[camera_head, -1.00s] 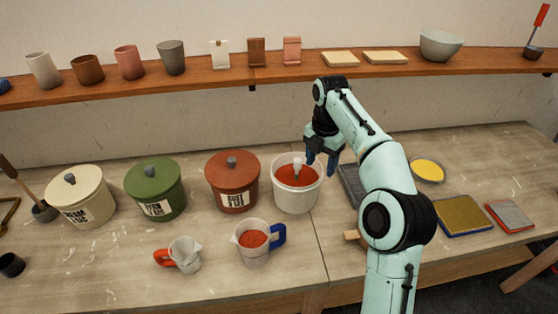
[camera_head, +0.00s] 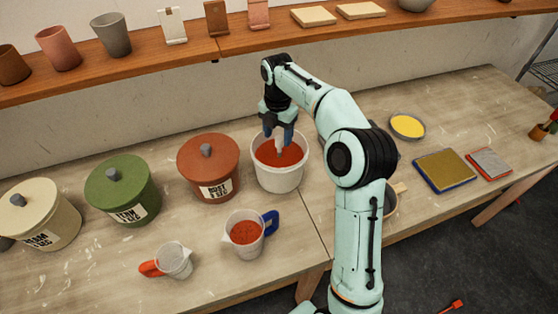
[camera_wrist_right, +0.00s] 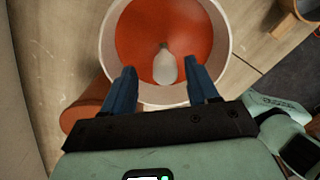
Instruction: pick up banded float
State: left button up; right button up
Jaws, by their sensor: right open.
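The float (camera_head: 281,150) is a pale, bulb-ended piece standing in red glaze inside a white bucket (camera_head: 278,182). Its bulb also shows in the right wrist view (camera_wrist_right: 165,68); I cannot make out any band on it. My right gripper (camera_head: 278,138) is over the bucket with its blue fingers spread, one on each side of the float. In the right wrist view the open fingers (camera_wrist_right: 162,78) reach over the near rim, and the bulb lies between and slightly beyond the tips. I cannot tell whether they touch it. My left gripper is not in view.
A lidded rust-red bucket (camera_head: 208,167) stands close left of the white one, with green (camera_head: 123,190) and cream (camera_head: 40,215) buckets farther left. A blue-handled jug (camera_head: 244,234) and a red-handled jug (camera_head: 175,261) stand in front. A shelf (camera_head: 240,43) runs along the wall.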

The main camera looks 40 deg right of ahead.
aim_at(280, 146)
jog(key=f, duration=0.3)
jog(key=f+b, duration=0.1)
jog(key=f, duration=0.1)
jog(key=shift+s+d+f, duration=0.1)
jog(key=shift+s+f, duration=0.1)
jog(key=shift+s, duration=0.15)
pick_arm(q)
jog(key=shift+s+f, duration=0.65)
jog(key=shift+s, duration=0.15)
pick_arm(e)
jog(key=shift+w, duration=0.1)
jog(key=shift+c, duration=1.2)
grip_shut()
